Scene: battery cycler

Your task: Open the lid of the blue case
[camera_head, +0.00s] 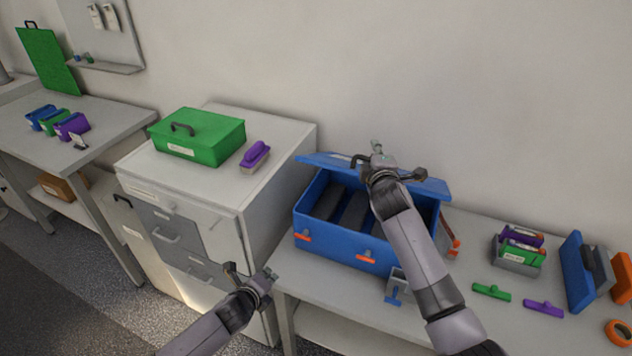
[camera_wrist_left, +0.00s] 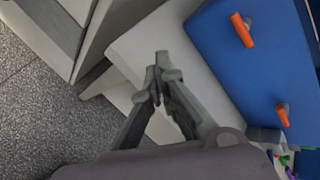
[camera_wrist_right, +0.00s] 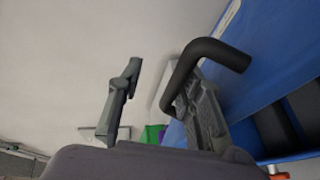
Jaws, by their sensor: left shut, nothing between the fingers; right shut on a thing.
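The blue case (camera_head: 330,243) stands on the right bench, with orange-tipped latches on its front. Its lid (camera_head: 425,184) is raised at the back, so the dark dividers inside show. My right gripper (camera_head: 374,160) is at the lid's edge, shut on the black lid handle (camera_wrist_right: 225,52); its fingers look spread in the right wrist view, and the exact contact is unclear. The lid's blue surface also shows there (camera_wrist_right: 285,45). My left gripper (camera_head: 264,280) is shut and empty, in front of and left of the case. Its closed fingertips show in the left wrist view (camera_wrist_left: 163,78).
A green case (camera_head: 215,140) and a purple-handled brush (camera_head: 255,156) sit on the drawer cabinet to the left. Right of the blue case are a small box of packs (camera_head: 518,262), a green tool (camera_head: 491,292) and a purple tool (camera_head: 543,308). The wall is close behind.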

